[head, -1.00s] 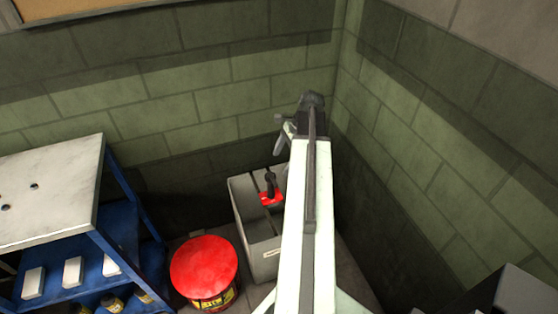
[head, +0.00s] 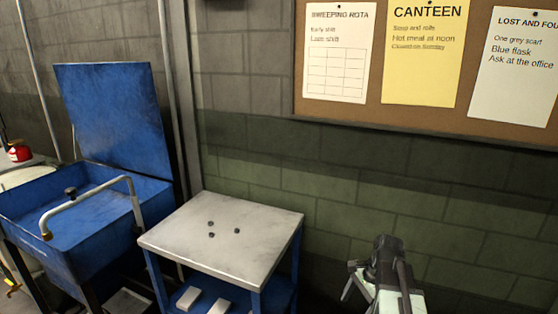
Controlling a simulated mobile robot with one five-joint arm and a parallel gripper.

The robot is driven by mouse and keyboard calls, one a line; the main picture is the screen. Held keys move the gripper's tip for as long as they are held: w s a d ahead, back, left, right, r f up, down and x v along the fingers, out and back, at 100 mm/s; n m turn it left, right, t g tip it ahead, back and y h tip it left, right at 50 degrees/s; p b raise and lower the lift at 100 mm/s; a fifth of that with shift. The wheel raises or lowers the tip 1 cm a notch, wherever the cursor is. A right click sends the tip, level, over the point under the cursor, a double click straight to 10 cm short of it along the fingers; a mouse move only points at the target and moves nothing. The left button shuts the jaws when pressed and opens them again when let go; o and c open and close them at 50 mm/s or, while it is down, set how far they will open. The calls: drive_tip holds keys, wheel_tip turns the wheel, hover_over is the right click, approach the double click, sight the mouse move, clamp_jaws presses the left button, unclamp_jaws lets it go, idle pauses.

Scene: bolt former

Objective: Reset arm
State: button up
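My arm shows at the bottom right of the head view, a pale link with a dark end. My gripper (head: 362,282) is at its top, in front of the green block wall and to the right of the metal-topped table. Its grey fingers are small and partly hidden by the arm's dark end. I cannot make out whether they are apart. I see nothing held in it.
A blue cart with a pale metal top (head: 225,243) carries several small dark pieces. A blue basin (head: 75,215) with a raised lid and bent pipe stands left. A notice board (head: 430,60) hangs above. A red item (head: 19,152) sits far left.

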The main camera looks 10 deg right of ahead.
drive_tip(key=s+a+n+h, duration=0.2)
drive_tip(key=a+n, duration=0.7)
drive_tip(key=a, duration=0.6)
wheel_tip(320, 180, up, 15)
drive_tip(key=d+n+h+p, duration=0.1)
drive_tip(key=n+p, duration=0.5)
drive_tip(key=p, duration=1)
drive_tip(key=shift+w+d+n, duration=0.2)
drive_tip(key=shift+d+n, duration=0.2)
drive_tip(key=shift+d, duration=0.05)
drive_tip(key=shift+f, duration=0.1)
